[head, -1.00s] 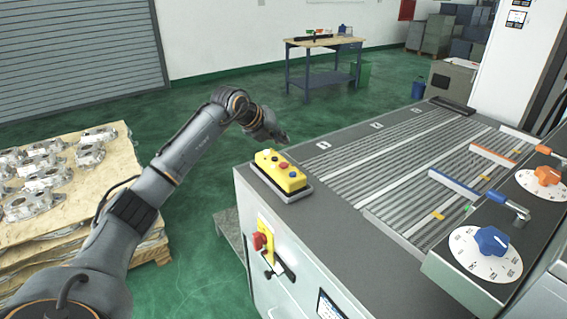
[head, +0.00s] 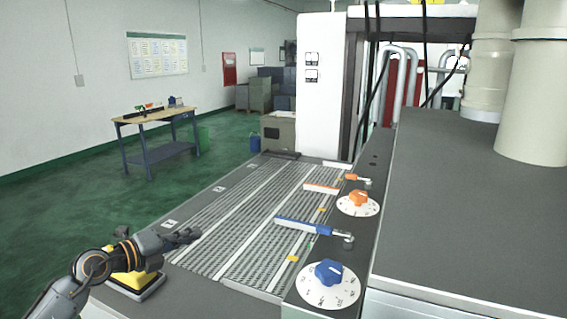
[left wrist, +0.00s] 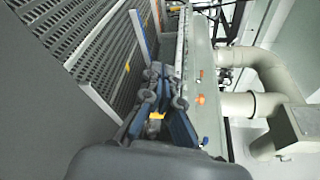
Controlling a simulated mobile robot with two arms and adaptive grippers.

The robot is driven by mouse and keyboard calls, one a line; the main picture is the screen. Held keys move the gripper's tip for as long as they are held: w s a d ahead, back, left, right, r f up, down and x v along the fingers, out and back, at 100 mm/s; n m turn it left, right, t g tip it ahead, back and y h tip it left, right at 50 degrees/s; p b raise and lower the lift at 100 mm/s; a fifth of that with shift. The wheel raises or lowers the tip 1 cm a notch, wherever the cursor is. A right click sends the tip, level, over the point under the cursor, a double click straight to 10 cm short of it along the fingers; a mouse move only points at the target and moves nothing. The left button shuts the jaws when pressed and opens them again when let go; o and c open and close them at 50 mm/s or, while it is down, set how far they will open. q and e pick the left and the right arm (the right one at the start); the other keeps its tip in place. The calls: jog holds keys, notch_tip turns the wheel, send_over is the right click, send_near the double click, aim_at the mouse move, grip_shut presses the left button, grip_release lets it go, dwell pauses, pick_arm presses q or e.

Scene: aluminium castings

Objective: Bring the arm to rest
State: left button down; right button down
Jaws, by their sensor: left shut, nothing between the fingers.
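My left arm comes in at the lower left of the head view. My left gripper (head: 186,237) is shut and empty, over the near left edge of the machine's ribbed bed (head: 230,235). The arm hides most of the yellow button box (head: 135,281) below it. In the left wrist view the gripper's fingers (left wrist: 157,92) are together, with the ribbed bed to their left. My right gripper is not in view.
A blue-handled lever (head: 305,226) and an orange-handled lever (head: 325,188) extend over the bed. A blue knob (head: 328,273) and an orange knob (head: 358,199) sit on dials. A dark grey housing (head: 470,215) fills the right. A workbench (head: 155,117) stands on open green floor.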

pick_arm(q)
jog(key=s+d+r+n+t+h, duration=0.1)
jog(key=s+d+r+n+t, duration=0.2)
jog(key=s+d+n+t, duration=0.15)
jog(key=s+a+f+n+g+y, duration=0.1)
jog(key=s+a+f+n+y, duration=0.3)
jog(key=s+f+n+y, duration=0.5)
jog(key=s+a+f+n+g+y, duration=0.1)
jog(key=s+a+f+n+y, duration=0.35)
jog(key=n, duration=0.85)
jog(key=s+d+f+n+g+h, duration=0.1)
jog(key=s+d+f+g, duration=0.2)
jog(key=s+f+g, duration=0.65)
jog(key=s+d+f+n+g+h, duration=0.15)
jog(key=s+d+f, duration=0.4)
jog(key=s, duration=0.85)
notch_tip(320, 180, down, 33)
jog(key=s+a+g+b, duration=0.2)
jog(key=b, duration=0.2)
jog(key=s+a+f+m+g+b, duration=0.1)
jog(key=s+a+f+b, duration=0.1)
jog(key=s+f, duration=1.4)
jog(key=shift+a+f+b, duration=0.3)
jog(key=shift+a+f, duration=0.05)
jog(key=shift+f, duration=0.4)
jog(key=shift+s, duration=0.1)
